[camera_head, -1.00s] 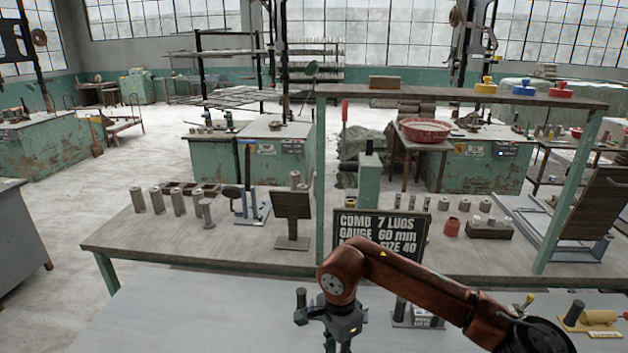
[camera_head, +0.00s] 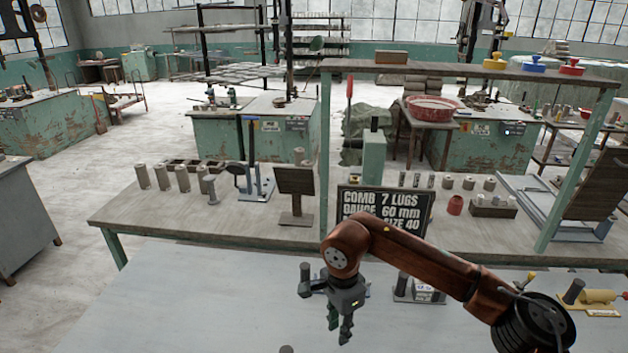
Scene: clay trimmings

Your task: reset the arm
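My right arm, brown with dark joints, reaches in from the lower right over the pale grey near table (camera_head: 200,310). Its dark gripper (camera_head: 340,335) hangs downward above the table, left of a small dark stand with a white label (camera_head: 420,290). Its two fingers look parted, with nothing seen between them. My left arm and gripper are not in view.
A black sign (camera_head: 385,208) stands on the wooden bench (camera_head: 150,215) behind the gripper. Several grey cylinders (camera_head: 163,177) stand on that bench. A yellow roller (camera_head: 598,297) lies at the near table's right. The near table's left is clear.

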